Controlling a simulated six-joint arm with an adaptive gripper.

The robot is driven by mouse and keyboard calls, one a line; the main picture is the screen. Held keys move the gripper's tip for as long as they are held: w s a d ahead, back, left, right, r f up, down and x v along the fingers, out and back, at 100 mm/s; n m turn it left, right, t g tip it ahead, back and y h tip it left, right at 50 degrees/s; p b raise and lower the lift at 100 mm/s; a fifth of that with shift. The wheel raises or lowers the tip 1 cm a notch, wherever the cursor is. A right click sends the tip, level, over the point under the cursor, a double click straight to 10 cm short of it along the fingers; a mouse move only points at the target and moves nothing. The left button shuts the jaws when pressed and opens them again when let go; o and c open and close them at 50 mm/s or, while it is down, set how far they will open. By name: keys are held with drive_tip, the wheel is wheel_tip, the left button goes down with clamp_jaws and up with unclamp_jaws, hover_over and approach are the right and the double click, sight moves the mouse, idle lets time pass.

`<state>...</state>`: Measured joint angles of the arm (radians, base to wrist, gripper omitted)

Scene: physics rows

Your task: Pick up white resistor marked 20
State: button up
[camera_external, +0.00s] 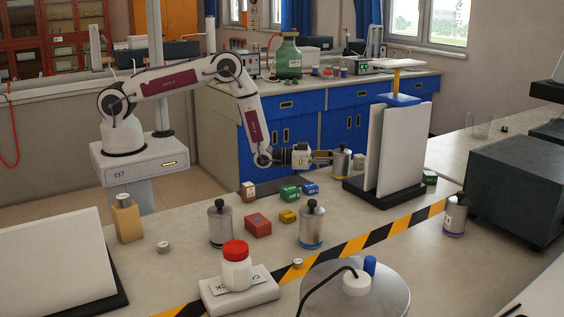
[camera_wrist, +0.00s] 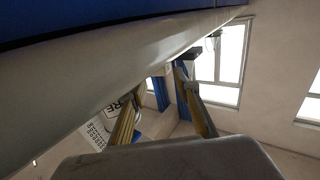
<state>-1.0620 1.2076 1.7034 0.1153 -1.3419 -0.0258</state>
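My gripper (camera_external: 322,157) is stretched out sideways above the bench, its tips close to a metal cylinder (camera_external: 340,165) with a black knob. I cannot tell whether they touch. In the wrist view my gripper (camera_wrist: 160,100) has its two fingers apart, with no object clearly between them. No white resistor marked 20 can be made out for certain. Small blocks lie on the bench: a pale and brown one (camera_external: 248,190), a red one (camera_external: 257,225), a green one (camera_external: 289,193), a yellow one (camera_external: 287,216) and a blue one (camera_external: 310,190). Their markings are too small to read.
Metal cylinders (camera_external: 220,225) (camera_external: 312,227) stand among the blocks. Upright white panels (camera_external: 395,150) on a black base stand right of my gripper. A striped tape (camera_external: 375,240) crosses the bench. A red-capped bottle (camera_external: 236,268) stands in front. A large pale surface crosses the wrist view.

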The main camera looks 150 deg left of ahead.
sight(355, 157)
drive_tip(key=shift+w+a, duration=0.1)
idle(0.3)
drive_tip(key=shift+x, duration=2.45)
drive_tip(key=shift+r, duration=0.15)
drive_tip(key=c, duration=0.7)
